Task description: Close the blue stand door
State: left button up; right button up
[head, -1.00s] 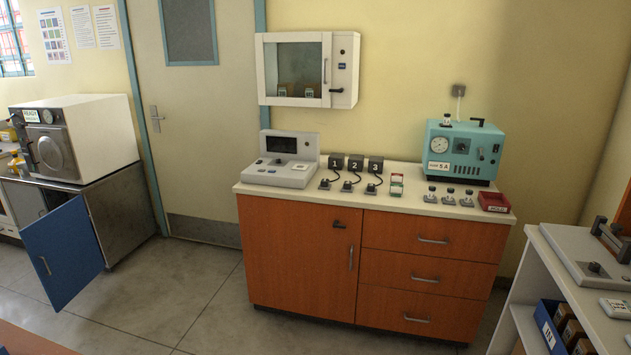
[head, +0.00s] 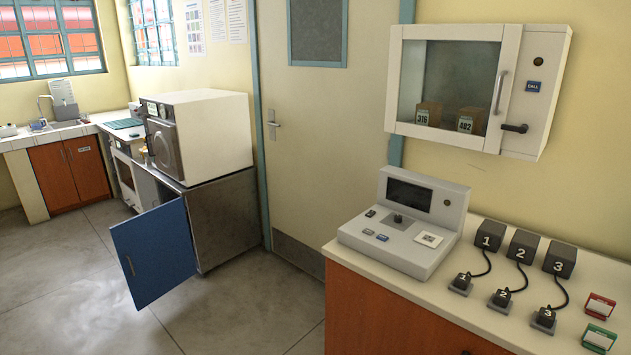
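The blue stand door (head: 156,252) hangs open on the grey metal stand (head: 226,222) left of the middle in the head view. It swings out into the room, with a vertical handle (head: 130,265) near its left edge. The stand's front opening shows partly behind it. Neither of my grippers is in view.
A wooden cabinet (head: 388,318) with a white counter stands at the right front, carrying a grey console (head: 405,222) and numbered black blocks. A white wall cabinet (head: 478,82) hangs above. The grey floor (head: 235,310) before the blue door is clear.

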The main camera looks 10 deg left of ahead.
aim_at(154, 247)
jog(key=i+j+u, duration=0.2)
jog(key=i+u, duration=0.25)
jog(key=i+j+u, duration=0.1)
jog(key=i+u, duration=0.4)
jog(key=i+l+u, duration=0.1)
jog(key=i+u, duration=0.2)
jog(key=u, duration=0.15)
jog(key=i+j+u, duration=0.1)
jog(key=i, duration=0.25)
jog(key=i+j, duration=0.15)
jog(key=i, duration=0.2)
jog(key=i+l, duration=0.25)
jog(key=i, duration=0.25)
jog(key=i+l, duration=0.25)
jog(key=i, duration=0.3)
